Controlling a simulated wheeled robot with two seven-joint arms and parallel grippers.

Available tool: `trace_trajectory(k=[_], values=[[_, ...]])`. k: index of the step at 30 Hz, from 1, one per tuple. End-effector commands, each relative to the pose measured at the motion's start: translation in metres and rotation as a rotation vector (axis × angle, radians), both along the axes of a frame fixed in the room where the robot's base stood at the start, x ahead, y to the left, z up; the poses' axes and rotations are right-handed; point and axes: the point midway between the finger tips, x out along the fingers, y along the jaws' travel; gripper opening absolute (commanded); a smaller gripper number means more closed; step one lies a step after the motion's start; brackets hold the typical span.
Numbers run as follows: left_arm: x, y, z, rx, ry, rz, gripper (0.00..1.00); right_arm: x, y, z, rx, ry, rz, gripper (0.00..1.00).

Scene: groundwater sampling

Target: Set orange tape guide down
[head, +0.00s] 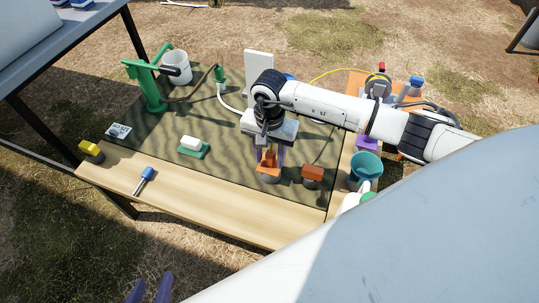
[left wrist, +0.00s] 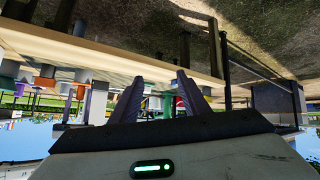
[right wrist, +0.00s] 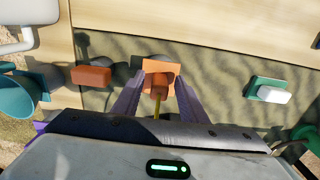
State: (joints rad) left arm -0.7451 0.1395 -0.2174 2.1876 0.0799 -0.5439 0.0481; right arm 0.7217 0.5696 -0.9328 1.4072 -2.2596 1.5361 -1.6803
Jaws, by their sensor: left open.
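The orange tape guide (head: 268,163) stands near the front of the dark mat, above a round grey base. My right gripper (head: 270,158) points down over it. In the right wrist view the guide (right wrist: 160,70) lies between the two purple fingers (right wrist: 159,80), which stand wide apart; whether either finger touches it I cannot tell. The guide's underside is hidden. A yellow strip (right wrist: 156,104) shows below it, between the fingers. My left gripper (head: 150,288) is open and empty at the bottom left, off the table's front edge. Its spread fingers show in the left wrist view (left wrist: 158,78).
An orange-red block (head: 312,173) sits right of the guide. A teal bucket (head: 365,165) stands at the right. A white block on a green holder (head: 193,147) is to the left. A blue-handled tool (head: 146,176) lies on the bare wooden front strip. A green pump (head: 151,85) stands at the back left.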

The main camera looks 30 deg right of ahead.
Motion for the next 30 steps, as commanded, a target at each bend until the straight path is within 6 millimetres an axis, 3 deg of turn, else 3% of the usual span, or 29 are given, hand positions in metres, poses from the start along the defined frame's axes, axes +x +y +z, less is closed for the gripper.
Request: trace_trajectory(k=[5,15,23,26,29,30], values=[[-0.002,0.001,0.005,0.005,0.000,0.000,0.42,0.001,0.000,0.026,0.000,-0.004,0.001,0.39],[-0.010,0.003,0.004,0.026,0.029,-0.009,0.42,0.001,0.000,0.097,0.000,-0.004,0.000,0.39],[-0.010,0.004,0.003,0.033,0.033,-0.012,0.42,-0.002,0.006,0.118,0.019,0.003,-0.003,0.39],[-0.007,0.004,0.004,0.034,0.028,-0.012,0.42,-0.015,0.037,0.109,0.124,0.031,-0.025,0.39],[-0.006,0.005,0.005,0.035,0.026,-0.012,0.42,-0.044,0.103,0.098,0.354,0.102,-0.101,0.39],[-0.006,0.005,0.005,0.034,0.025,-0.012,0.42,-0.060,0.137,0.099,0.477,0.151,-0.158,0.39]])
